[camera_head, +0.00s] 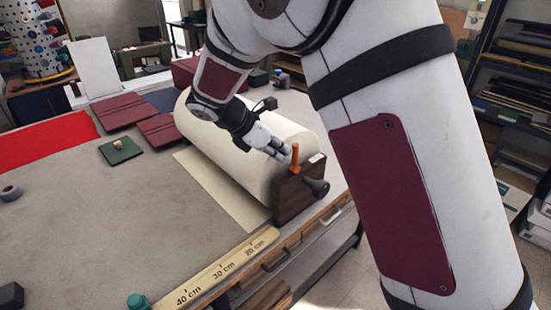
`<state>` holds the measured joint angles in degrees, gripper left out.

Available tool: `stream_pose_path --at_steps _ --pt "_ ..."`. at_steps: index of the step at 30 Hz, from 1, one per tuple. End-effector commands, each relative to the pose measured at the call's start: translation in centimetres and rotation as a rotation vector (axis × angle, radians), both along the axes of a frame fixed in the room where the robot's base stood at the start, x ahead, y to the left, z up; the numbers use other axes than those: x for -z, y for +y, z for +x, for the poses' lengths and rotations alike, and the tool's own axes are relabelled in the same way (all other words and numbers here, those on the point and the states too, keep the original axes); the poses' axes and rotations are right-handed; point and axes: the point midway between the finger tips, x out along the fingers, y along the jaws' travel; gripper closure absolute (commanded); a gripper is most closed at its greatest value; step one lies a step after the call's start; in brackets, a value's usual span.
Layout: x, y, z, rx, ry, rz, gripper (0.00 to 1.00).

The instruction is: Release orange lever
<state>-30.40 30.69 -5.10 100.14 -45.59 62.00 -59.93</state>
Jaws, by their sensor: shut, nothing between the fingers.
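The orange lever (295,157) stands nearly upright on top of the dark wooden end block (297,193) of a roll stand. A thick cream roll (232,145) lies in the stand, with a flat sheet of it out on the table. My gripper (284,154) is above the near end of the roll, just left of the lever. Its fingers point at the lever and are shut with nothing held. I cannot tell whether the fingertips touch the lever. A dark knob (318,187) sticks out of the block's right side.
A wooden ruler (215,270) lies along the table's front edge, with a teal knob (138,301) near it. Maroon folders (122,110) and a green block (120,150) lie left of the roll. The table's (90,225) middle left is clear.

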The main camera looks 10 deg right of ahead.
Motion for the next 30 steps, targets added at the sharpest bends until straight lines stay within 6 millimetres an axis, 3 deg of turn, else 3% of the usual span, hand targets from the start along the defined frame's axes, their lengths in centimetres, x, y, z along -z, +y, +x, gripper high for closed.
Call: stream_pose_path --at_steps 17,30 --pt "-1.0 -3.2 2.2 0.003 0.260 0.394 1.00" --pt "-1.1 -3.9 2.6 0.000 0.265 0.394 1.00"
